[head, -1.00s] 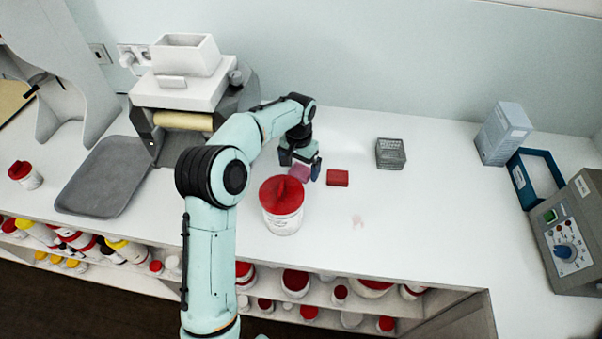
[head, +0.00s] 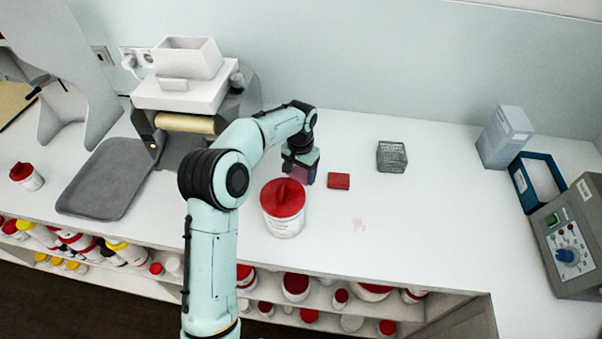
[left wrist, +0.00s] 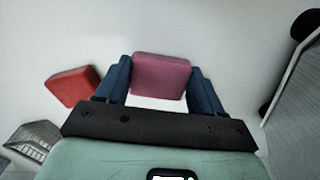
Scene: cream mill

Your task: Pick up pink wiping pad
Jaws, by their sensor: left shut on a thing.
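The pink wiping pad (left wrist: 161,76) sits between the two blue fingers of my left gripper (left wrist: 161,88) in the left wrist view. The fingers are shut on its two sides. In the head view my left gripper (head: 300,172) points down behind the red-lidded tub, and the pad is mostly hidden there. I cannot tell whether the pad touches the counter. A red pad (head: 339,181) lies on the counter just right of the gripper, and it also shows in the left wrist view (left wrist: 73,86). My right gripper is not in view.
A white tub with a red lid (head: 283,208) stands close in front of the gripper. A grey wire basket (head: 391,157) is to the right. A grey tray (head: 107,179) and a mill with rollers (head: 190,97) are at left. The counter at centre right is clear, with a faint pinkish smear (head: 359,226).

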